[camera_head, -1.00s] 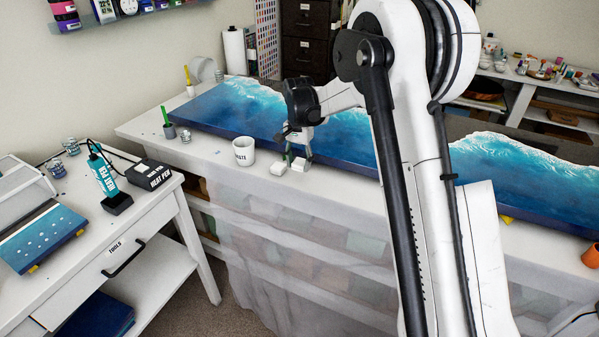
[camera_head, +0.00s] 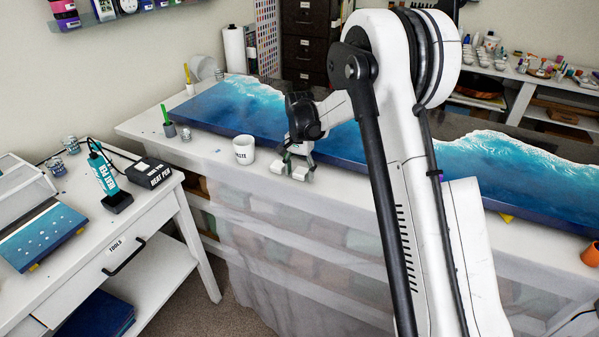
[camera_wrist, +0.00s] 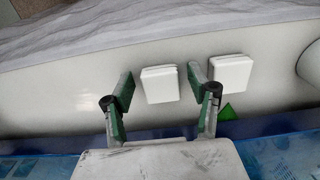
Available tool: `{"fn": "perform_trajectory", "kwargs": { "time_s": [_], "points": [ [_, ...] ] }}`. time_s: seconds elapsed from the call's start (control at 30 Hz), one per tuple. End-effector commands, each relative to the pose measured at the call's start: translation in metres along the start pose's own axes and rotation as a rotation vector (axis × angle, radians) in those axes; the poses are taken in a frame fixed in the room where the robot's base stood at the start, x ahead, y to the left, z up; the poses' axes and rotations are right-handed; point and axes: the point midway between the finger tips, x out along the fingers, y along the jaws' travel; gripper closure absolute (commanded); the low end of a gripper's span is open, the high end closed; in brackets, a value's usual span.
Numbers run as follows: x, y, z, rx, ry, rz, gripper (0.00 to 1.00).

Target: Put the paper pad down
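Two small white paper pads lie near the front edge of the white worktable, beside the mug. In the wrist view one pad (camera_wrist: 159,85) sits between my fingers, with a visible gap to the left finger and a narrower one to the right. The other pad (camera_wrist: 232,72) lies just outside the right finger. In the head view they show as a right pad (camera_head: 300,172) and a left pad (camera_head: 277,167). My gripper (camera_wrist: 160,84) is open, with its green-sided fingers spread around the first pad. I cannot tell exactly how high the fingertips are above the table.
A white mug (camera_head: 243,151) stands left of the pads. The blue wave resin panel (camera_head: 225,115) lies behind them. A translucent sheet (camera_head: 300,240) hangs over the table's front. The tool table (camera_head: 150,210) with a heat pen (camera_head: 103,172) is at left.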

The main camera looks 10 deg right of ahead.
Motion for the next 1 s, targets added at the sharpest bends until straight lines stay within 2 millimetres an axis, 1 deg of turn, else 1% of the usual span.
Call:
{"fn": "perform_trajectory", "kwargs": {
  "time_s": [0.23, 0.37, 0.47, 0.8, 0.9, 1.0],
  "points": [
    [-0.001, 0.000, 0.000, 0.000, 0.000, 0.000, 0.45],
    [-0.006, 0.000, 0.000, 0.000, 0.000, 0.000, 0.45],
    [-0.020, 0.000, 0.000, 0.000, 0.000, 0.000, 0.45],
    [-0.087, 0.000, 0.000, 0.000, 0.000, 0.000, 0.45],
    [-0.102, 0.000, 0.000, 0.000, 0.000, 0.000, 0.45],
    [-0.114, 0.000, 0.000, 0.000, 0.000, 0.000, 0.45]
  ]
}}
